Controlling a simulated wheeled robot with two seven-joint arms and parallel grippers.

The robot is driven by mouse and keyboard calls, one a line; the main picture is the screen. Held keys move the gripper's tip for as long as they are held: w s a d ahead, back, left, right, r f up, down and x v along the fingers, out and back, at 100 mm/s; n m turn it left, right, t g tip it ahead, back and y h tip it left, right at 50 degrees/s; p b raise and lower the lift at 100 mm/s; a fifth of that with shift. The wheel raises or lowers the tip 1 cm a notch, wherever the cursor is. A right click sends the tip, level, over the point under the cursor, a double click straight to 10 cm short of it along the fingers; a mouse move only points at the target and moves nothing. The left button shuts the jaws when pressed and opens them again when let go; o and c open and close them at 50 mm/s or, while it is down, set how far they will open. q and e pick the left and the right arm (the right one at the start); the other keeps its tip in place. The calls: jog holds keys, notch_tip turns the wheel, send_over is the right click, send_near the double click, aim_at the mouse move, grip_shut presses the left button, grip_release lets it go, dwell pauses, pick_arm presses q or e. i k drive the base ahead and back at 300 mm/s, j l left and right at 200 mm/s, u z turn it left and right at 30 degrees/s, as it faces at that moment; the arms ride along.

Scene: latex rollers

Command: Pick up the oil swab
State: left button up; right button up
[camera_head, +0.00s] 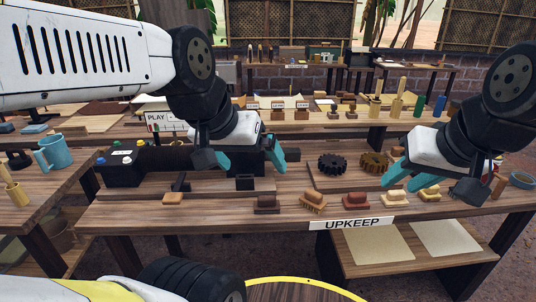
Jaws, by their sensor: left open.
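Several small brushes or pads lie in a row along the front of the UPKEEP table (140,216). They include a dark brown one (267,204), an orange-brown bristled one (313,202), a reddish one (356,201) and a pale-topped tan one (395,198). I cannot tell which, if any, is the oil swab. My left gripper (249,158) is open and empty, above the back of the table, behind the dark brown pad. My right gripper (425,180) looks open, its fingers spread above the pale-topped pads at the right. It partly hides that part of the table.
A black machine (122,172) with coloured knobs stands at the table's left. Dark and brown gears (333,164) lie between my grippers. A blue mug (53,152) stands on the left table, a blue tape roll (522,180) at the right. The UPKEEP sign (352,224) fronts the table.

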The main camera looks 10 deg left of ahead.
aim_at(431, 193)
jog(key=z, duration=1)
